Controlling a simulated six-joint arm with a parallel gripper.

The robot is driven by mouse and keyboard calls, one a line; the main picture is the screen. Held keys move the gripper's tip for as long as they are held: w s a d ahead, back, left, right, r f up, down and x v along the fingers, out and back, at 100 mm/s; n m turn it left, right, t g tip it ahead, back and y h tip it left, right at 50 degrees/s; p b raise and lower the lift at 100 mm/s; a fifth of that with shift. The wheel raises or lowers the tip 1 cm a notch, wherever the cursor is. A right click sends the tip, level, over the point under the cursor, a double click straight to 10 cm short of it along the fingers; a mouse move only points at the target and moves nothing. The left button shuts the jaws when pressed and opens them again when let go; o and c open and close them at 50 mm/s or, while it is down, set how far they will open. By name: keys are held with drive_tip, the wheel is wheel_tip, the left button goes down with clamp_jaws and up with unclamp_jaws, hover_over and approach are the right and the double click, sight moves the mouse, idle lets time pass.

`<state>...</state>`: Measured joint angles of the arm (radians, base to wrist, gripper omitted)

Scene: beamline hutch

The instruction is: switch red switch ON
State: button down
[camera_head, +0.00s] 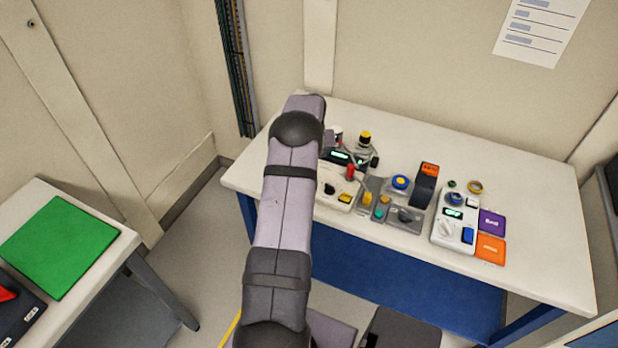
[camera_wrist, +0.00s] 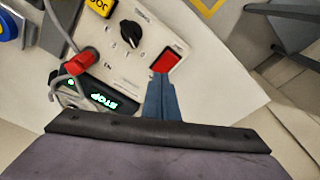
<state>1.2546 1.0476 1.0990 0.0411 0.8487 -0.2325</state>
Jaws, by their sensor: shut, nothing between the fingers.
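The red switch (camera_wrist: 167,60) is a rectangular red rocker in a white frame on a cream panel (camera_wrist: 150,18) in the wrist view. My gripper (camera_wrist: 161,78) has its bluish fingers together and empty. Their tips are at the lower edge of the red switch in the wrist view; I cannot tell whether they touch it. The cream panel also shows in the head view (camera_head: 325,200), where my arm hides the red switch and my gripper.
Several other control boxes stand to the right on the white table (camera_head: 545,220). A green mat (camera_head: 60,245) lies on the left table.

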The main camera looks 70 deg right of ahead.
wheel_tip(320, 180, up, 5)
drive_tip(key=p, duration=0.2)
drive_tip(key=shift+p, duration=0.3)
idle(0.5)
drive_tip(key=s+a+f, duration=0.1)
drive_tip(key=a+f, duration=0.1)
drive_tip(key=a, duration=0.1)
drive_tip(key=s+a+f+m+y, duration=0.1)
drive_tip(key=a+f, duration=0.2)
drive_tip(key=s+a+f+g+y, duration=0.1)
drive_tip(key=a+f, duration=0.1)
drive_tip(key=shift+s+a+f+m, duration=0.1)
drive_tip(key=shift+a+f+m, duration=0.1)
drive_tip(key=shift+a+m, duration=0.2)
drive_tip(key=a+r+n+g+y, duration=0.1)
drive_tip(key=a+r+n, duration=0.35)
drive_tip(key=a, duration=1.35)
drive_tip(key=a+r+n+g, duration=0.25)
drive_tip(key=a+r, duration=0.35)
drive_tip(key=a, duration=1.2)
drive_tip(key=w+a+r+n+t+h, duration=0.1)
drive_tip(key=w+a+r+n+t, duration=0.2)
drive_tip(key=a, duration=0.7)
drive_tip(key=w+r+n, duration=0.2)
drive_tip(key=w+n, duration=0.1)
drive_tip(key=shift+w+a+r+n, duration=0.15)
drive_tip(key=shift+a+r+n, duration=0.15)
drive_tip(key=shift+n, duration=0.1)
